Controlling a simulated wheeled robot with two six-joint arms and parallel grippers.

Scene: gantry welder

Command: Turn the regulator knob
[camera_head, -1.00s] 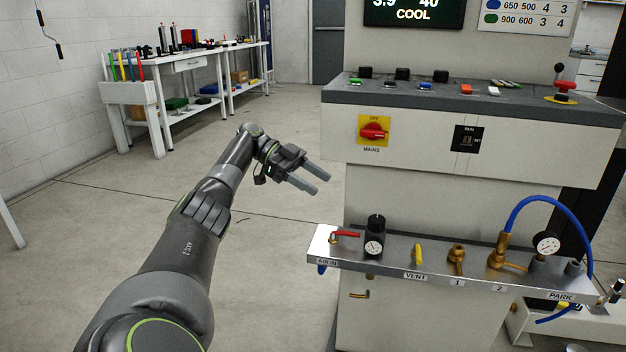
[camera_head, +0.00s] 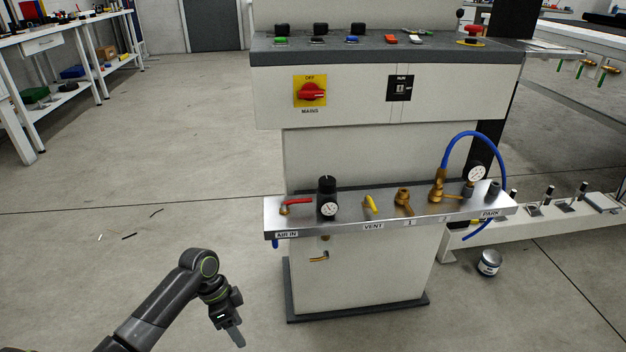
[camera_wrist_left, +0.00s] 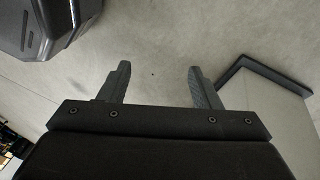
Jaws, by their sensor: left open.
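The regulator (camera_head: 327,198) stands on the metal shelf (camera_head: 350,220) of the console, near the shelf's left end. Its black knob (camera_head: 326,183) is on top and a round white gauge faces front. My left gripper (camera_head: 238,338) is low in front of the shelf and to its left, well apart from the regulator. In the left wrist view its two fingers (camera_wrist_left: 158,85) are spread, with only floor between them. The regulator does not show in that view. My right gripper is not in view.
A red-handled valve (camera_head: 297,202) sits just left of the regulator and a yellow vent lever (camera_head: 370,204) to its right. Brass fittings and a blue hose (camera_head: 447,150) are further right. A can (camera_head: 489,263) stands on the floor.

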